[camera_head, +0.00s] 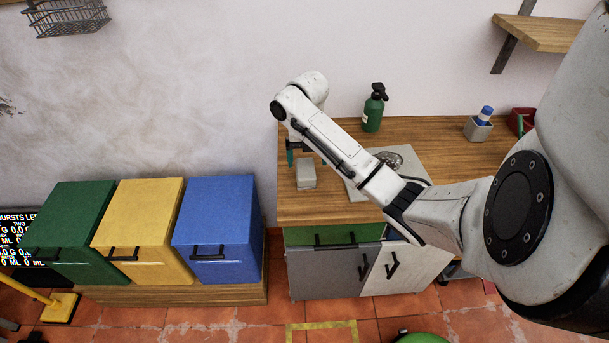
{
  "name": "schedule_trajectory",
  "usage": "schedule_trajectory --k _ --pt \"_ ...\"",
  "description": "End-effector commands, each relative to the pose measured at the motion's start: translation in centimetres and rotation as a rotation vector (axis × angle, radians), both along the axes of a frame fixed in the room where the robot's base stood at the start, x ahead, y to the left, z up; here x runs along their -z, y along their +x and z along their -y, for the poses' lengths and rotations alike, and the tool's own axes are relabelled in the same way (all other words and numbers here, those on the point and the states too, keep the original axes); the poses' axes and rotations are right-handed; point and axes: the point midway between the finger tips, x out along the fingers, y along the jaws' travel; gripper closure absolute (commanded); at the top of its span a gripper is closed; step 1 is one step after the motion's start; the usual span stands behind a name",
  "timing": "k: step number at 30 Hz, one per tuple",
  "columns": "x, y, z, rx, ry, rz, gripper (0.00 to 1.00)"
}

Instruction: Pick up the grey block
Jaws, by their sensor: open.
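The grey block (306,174) stands on the wooden worktop near its left front corner. My white arm reaches in from the right across the worktop. My gripper (301,158) points down at the arm's end, just behind and above the block. Its fingers are apart, with a dark green fingertip showing to the left of the block. The other fingertip is partly hidden by the arm and I cannot tell whether it touches the block.
A green pump bottle (373,110) stands at the back of the worktop (440,130). A metal plate with a drain (411,165) lies partly under my arm. Green, yellow and blue bins (215,225) stand left of the worktop.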

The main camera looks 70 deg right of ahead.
Motion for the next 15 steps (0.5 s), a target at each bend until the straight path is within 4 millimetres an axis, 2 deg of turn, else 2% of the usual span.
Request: schedule_trajectory --k 9,15 --pt "4.0 0.5 -0.1 0.002 0.002 -0.001 0.12" --pt "5.1 0.6 -0.1 0.001 0.0 0.001 0.12"
